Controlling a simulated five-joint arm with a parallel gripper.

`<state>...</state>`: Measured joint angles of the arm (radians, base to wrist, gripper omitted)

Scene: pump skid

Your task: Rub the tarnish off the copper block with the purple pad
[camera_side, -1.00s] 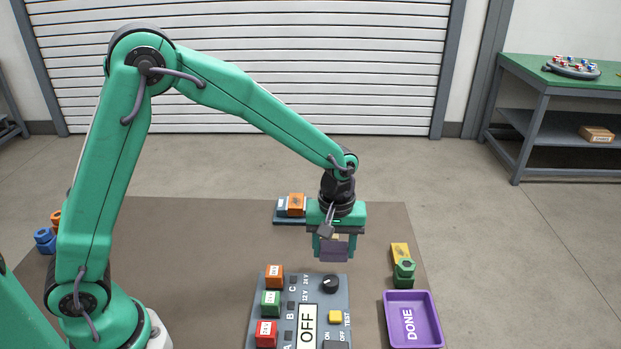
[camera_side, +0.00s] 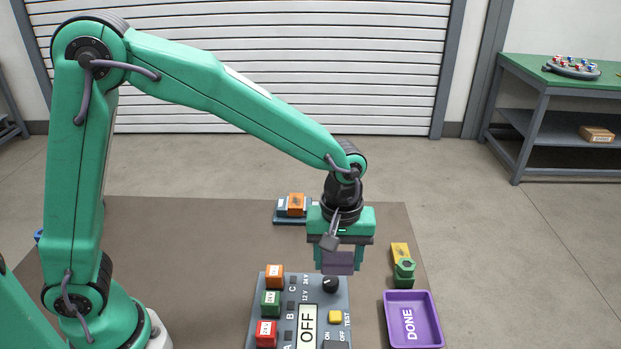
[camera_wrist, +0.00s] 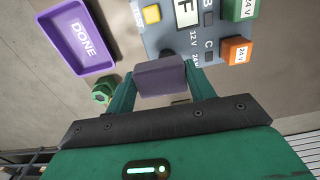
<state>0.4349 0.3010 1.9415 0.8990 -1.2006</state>
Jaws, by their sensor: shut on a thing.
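My gripper (camera_side: 338,262) is shut on the purple pad (camera_side: 337,264) and holds it up in the air behind the panel. The pad also shows between the fingers in the wrist view (camera_wrist: 160,78). The copper block (camera_side: 296,203) is orange with a dark mark on its top. It sits on a grey-blue base (camera_side: 291,222) at the back of the mat, left of and behind my gripper. The pad is apart from the block. The wrist view does not show the copper block.
A grey panel (camera_side: 291,339) reading OFF, with orange, green and red blocks, a knob and buttons, stands in front. A purple DONE tray (camera_side: 434,322) lies at right, with a green nut (camera_side: 404,267) and a yellow piece (camera_side: 400,249) behind it. The mat's left middle is clear.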

